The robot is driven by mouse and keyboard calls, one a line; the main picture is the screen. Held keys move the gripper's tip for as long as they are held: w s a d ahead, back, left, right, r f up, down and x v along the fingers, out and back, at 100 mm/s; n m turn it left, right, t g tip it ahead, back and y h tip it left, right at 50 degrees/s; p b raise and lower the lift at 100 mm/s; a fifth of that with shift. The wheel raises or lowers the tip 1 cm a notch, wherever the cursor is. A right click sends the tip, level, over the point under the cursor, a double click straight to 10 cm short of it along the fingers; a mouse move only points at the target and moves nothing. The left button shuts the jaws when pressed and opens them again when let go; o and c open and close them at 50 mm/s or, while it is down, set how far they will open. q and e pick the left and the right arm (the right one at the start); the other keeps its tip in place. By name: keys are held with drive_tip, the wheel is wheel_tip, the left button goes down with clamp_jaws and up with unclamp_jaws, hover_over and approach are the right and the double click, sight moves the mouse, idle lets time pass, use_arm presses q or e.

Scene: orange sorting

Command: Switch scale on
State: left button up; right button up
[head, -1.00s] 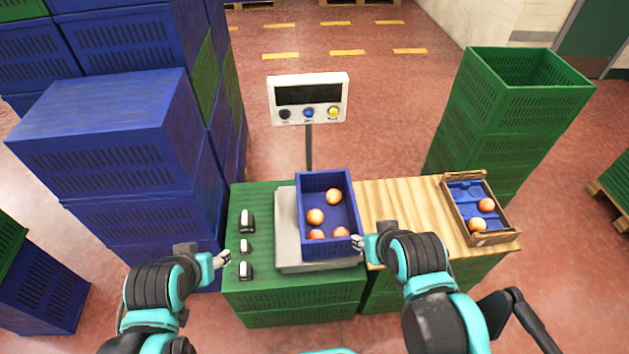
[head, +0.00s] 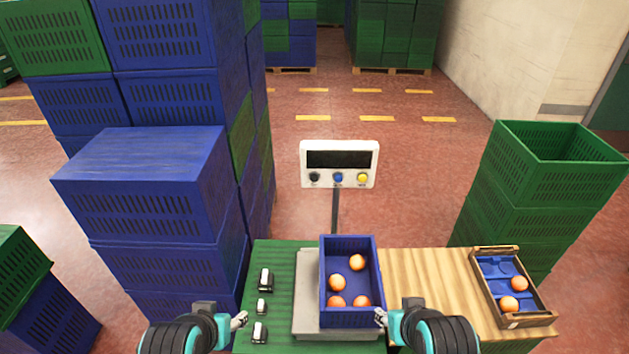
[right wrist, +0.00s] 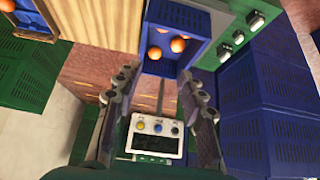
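The scale display (head: 340,160) stands on a thin post behind the table, with a dark blank screen and a black button (head: 315,177), a blue button (head: 338,178) and a yellow button (head: 362,178). The scale's grey platform (head: 306,300) carries a blue crate (head: 349,314) with several oranges. My right gripper (head: 381,316) is beside the crate's front right corner, well below the display. In the right wrist view my right gripper (right wrist: 158,104) has its fingers apart and empty, and the display (right wrist: 155,140) shows between them. My left gripper (head: 240,320) is left of the black-and-white devices; its opening is unclear.
Several small black-and-white devices (head: 265,280) lie on the green surface (head: 284,262) left of the scale. A wooden box (head: 482,287) with oranges sits on the wooden board (head: 425,270). Stacked blue crates (head: 165,215) stand left; green crates (head: 530,200) stand right.

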clamp_jaws()
idle(1.1)
